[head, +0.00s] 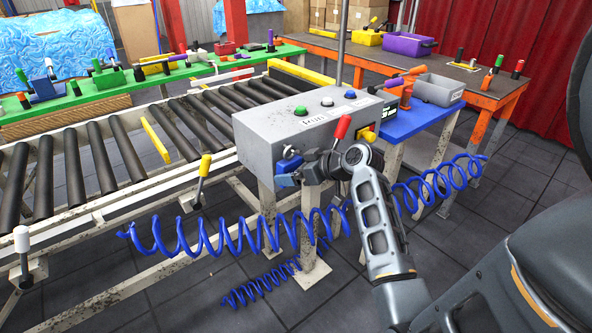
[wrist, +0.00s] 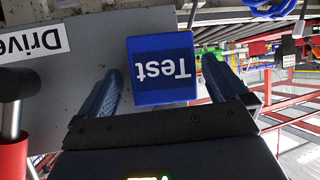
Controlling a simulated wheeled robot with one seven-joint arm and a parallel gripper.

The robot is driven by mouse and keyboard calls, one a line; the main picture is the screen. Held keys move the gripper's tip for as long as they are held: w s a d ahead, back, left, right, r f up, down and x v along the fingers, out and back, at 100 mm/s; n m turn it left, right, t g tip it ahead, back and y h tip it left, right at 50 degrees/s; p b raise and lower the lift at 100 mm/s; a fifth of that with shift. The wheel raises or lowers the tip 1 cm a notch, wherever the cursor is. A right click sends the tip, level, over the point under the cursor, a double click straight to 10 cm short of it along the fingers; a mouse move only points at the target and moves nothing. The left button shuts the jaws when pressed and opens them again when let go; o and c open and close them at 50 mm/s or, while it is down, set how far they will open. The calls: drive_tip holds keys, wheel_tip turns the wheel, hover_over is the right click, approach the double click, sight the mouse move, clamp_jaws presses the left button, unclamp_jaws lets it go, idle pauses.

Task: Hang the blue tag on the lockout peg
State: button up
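The blue tag (wrist: 161,85) is square, reads "Test" upside down in the wrist view, and shows against the front of the grey control box (wrist: 85,60). My gripper (wrist: 161,64) is open, with one finger on each side of the tag and a narrow gap on both sides. In the head view my gripper (head: 303,174) is at the front of the control box (head: 262,130). I cannot make out the lockout peg; whatever holds the tag is unclear.
A red-handled lever (head: 342,127) rises close beside my gripper and shows at the left of the wrist view (wrist: 12,150). A coiled blue hose (head: 240,235) hangs below. A roller conveyor (head: 125,150) lies left, a blue side shelf (head: 420,118) right.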

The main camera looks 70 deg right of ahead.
drive_tip(key=b+v, duration=0.1)
drive_tip(key=v, duration=0.6)
drive_tip(key=shift+s+r, duration=0.2)
drive_tip(key=shift+s, duration=0.15)
drive_tip(key=s+a+f, duration=0.1)
drive_tip(key=a+f, duration=0.3)
drive_tip(key=a, duration=0.6)
drive_tip(key=s+a+f, duration=0.2)
drive_tip(key=a+f, duration=0.3)
drive_tip(key=a, duration=0.4)
drive_tip(key=s+a+r+n+t+y, duration=0.1)
drive_tip(key=s+a+r, duration=0.4)
drive_tip(key=a, duration=0.4)
drive_tip(key=s+a+r+n+t+y, duration=0.2)
drive_tip(key=s+a+r, duration=0.4)
drive_tip(key=s+a, duration=0.2)
drive_tip(key=shift+s+a+r+y, duration=0.25)
drive_tip(key=shift+a+y, duration=0.05)
drive_tip(key=shift+a, duration=1)
